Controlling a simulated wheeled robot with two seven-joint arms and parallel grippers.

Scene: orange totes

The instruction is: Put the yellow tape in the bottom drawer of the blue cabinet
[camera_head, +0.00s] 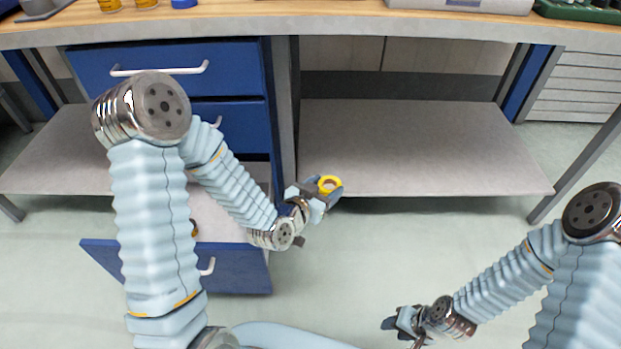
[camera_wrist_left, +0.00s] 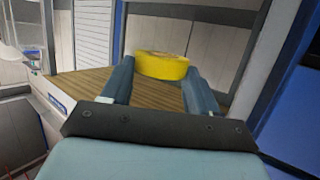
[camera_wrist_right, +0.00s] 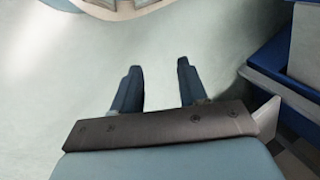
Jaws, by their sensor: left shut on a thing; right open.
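The yellow tape (camera_head: 329,184) is a small ring held between the fingertips of my left gripper (camera_head: 318,192), to the right of the blue cabinet (camera_head: 235,75). The tape also shows at the fingertips in the left wrist view (camera_wrist_left: 162,66). The bottom drawer (camera_head: 238,268) is pulled out far, low and in front of the cabinet; my left arm hides part of it. My right gripper (camera_head: 392,324) is open and empty over the floor at the lower right, and its spread fingers show in the right wrist view (camera_wrist_right: 156,88).
The wooden workbench (camera_head: 330,22) runs along the top, with yellow and blue items on its left part. A grey lower shelf (camera_head: 420,150) lies right of the cabinet. The upper drawers (camera_head: 165,75) are shut. Open floor (camera_head: 370,260) lies between my arms.

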